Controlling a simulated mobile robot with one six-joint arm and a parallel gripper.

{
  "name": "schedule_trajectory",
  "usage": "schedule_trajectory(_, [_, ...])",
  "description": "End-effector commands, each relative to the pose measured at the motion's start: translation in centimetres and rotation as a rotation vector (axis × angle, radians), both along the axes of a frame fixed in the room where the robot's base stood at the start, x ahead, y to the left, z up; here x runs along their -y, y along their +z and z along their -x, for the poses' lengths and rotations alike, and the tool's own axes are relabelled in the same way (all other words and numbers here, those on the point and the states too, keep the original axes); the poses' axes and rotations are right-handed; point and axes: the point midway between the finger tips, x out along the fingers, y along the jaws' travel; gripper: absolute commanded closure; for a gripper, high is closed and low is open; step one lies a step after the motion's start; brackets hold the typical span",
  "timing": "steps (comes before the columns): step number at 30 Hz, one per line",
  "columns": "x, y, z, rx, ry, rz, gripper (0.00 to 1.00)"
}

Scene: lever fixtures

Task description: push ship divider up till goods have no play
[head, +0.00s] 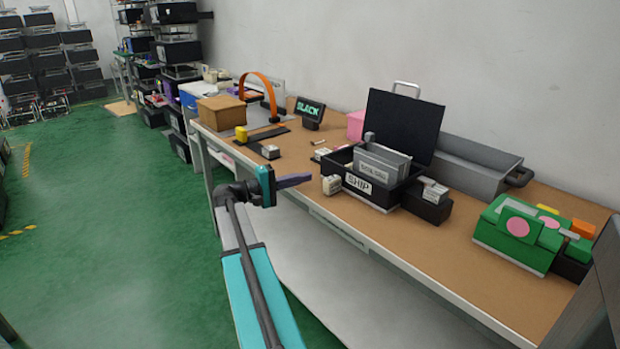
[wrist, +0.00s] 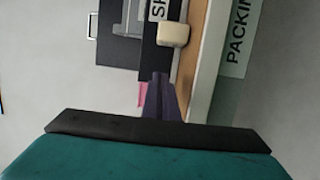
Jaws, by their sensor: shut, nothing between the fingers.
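A black box labelled SHIP (head: 358,184) stands on the brown workbench with its dark lid raised behind it. Inside it are grey upright plates (head: 382,165), one with a printed label; I cannot tell which of them is the divider. A small whitish block (head: 331,185) is at the box's left front corner, and it also shows in the wrist view (wrist: 173,34). My gripper (head: 308,178) is shut and empty, with its purple fingers pointing right towards the box, apart from it at the bench's front edge. The fingers also show in the wrist view (wrist: 162,98).
The workbench (head: 455,236) has bare room right of the box. A dark container with pale items (head: 430,200) stands against the box's right side. A grey tray (head: 470,168) is behind, a green device (head: 520,232) at right. A small screen (head: 309,112) and cardboard box (head: 221,110) are at left.

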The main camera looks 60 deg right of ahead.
Motion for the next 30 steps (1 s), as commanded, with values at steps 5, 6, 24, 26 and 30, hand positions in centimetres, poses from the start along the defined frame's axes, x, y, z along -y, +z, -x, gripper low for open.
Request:
schedule_trajectory(5, [-2.5, 0.0, -1.7, 0.0, 0.003, 0.0, 1.0])
schedule_trajectory(6, [-3.0, 0.0, -2.0, 0.0, 0.003, 0.0, 1.0])
schedule_trajectory(24, [-6.0, 0.0, -3.9, 0.0, 0.002, 0.0, 1.0])
schedule_trajectory(26, [-6.1, 0.0, -3.9, 0.0, 0.002, 0.0, 1.0])
schedule_trajectory(30, [-6.1, 0.0, -3.9, 0.0, 0.003, 0.0, 1.0])
